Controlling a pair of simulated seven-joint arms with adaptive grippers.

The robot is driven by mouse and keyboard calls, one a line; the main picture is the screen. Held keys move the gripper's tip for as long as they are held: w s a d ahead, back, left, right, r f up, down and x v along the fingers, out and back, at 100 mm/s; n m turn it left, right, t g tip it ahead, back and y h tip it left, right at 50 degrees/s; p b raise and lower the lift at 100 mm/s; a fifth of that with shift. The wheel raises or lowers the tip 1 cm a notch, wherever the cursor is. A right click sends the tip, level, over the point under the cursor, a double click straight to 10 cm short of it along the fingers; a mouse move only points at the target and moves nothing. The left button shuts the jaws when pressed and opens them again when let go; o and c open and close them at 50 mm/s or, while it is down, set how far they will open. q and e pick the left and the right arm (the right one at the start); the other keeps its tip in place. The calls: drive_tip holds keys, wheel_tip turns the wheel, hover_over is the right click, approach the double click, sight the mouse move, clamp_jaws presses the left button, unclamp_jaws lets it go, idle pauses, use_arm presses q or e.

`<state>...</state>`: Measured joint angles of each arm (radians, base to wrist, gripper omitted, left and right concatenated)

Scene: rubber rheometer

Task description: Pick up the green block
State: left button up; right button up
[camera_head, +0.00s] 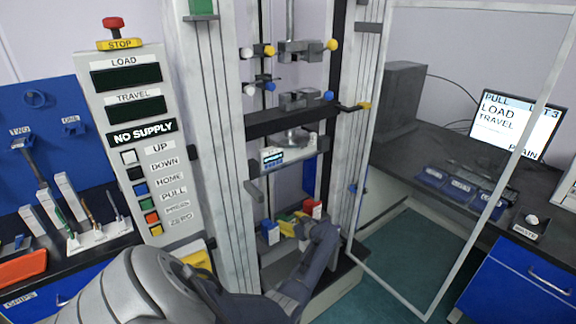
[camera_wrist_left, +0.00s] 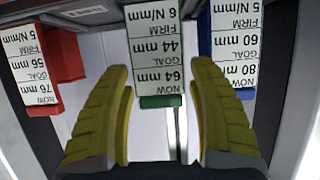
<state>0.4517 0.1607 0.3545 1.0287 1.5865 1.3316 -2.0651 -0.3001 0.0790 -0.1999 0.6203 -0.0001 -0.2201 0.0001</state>
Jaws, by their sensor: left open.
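The green block (camera_wrist_left: 160,101) lies ahead of my left gripper in the left wrist view, its face mostly covered by a white label reading 64 mm now, 44 mm goal, firm 6 N/mm. My left gripper (camera_wrist_left: 160,72) is open, with one yellow finger on each side of the block and a gap showing at both sides. In the head view my left gripper (camera_head: 292,224) is low inside the machine frame, by the green block (camera_head: 285,217), which the yellow fingers partly hide. My right gripper is not in view.
A blue block (camera_head: 270,231) and a red block (camera_head: 312,208) flank the green one; both also show in the left wrist view, red (camera_wrist_left: 68,60) at left and blue (camera_wrist_left: 247,95) at right. The machine's upright column (camera_head: 215,130) and open door frame (camera_head: 480,190) stand close by.

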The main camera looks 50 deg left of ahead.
use_arm(q)
drive_tip(key=shift+c, duration=0.6)
clamp_jaws()
drive_tip(key=shift+r, duration=0.15)
